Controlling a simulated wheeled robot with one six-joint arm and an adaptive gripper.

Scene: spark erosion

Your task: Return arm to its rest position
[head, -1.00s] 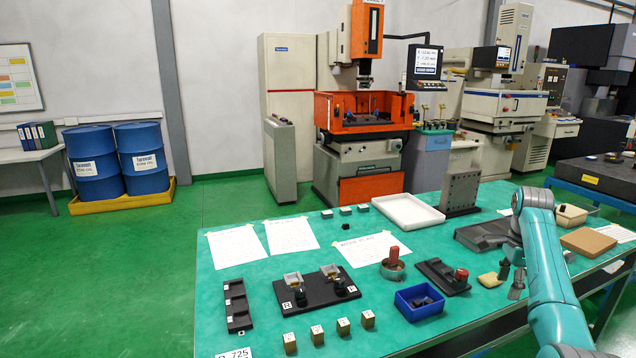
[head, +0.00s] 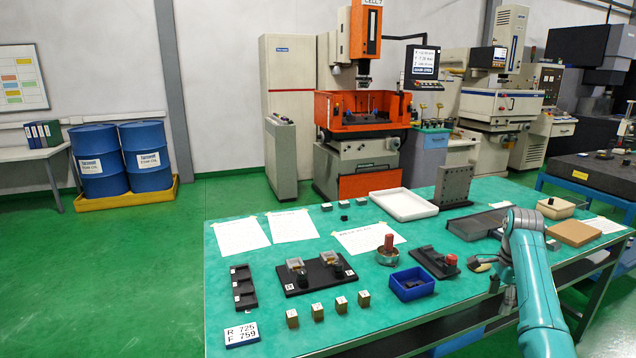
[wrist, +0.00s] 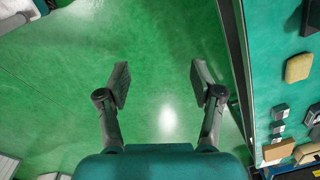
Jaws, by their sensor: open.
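My teal arm (head: 535,285) stands at the right of the head view, bent at its elbow beside the front right part of the green-topped table. My gripper (wrist: 160,78) is open and empty in the wrist view, its two grey fingers wide apart above bare green floor. The table edge runs to the right of the fingers there. In the head view the gripper is mostly hidden behind the arm, and only small dark parts show.
The table (head: 420,320) carries a blue bin (head: 412,284), a white tray (head: 403,204), a black fixture base (head: 315,276), several brass blocks and a cardboard-coloured block (head: 573,233). An orange machine (head: 365,115) stands behind. The green floor (head: 110,275) at left is clear.

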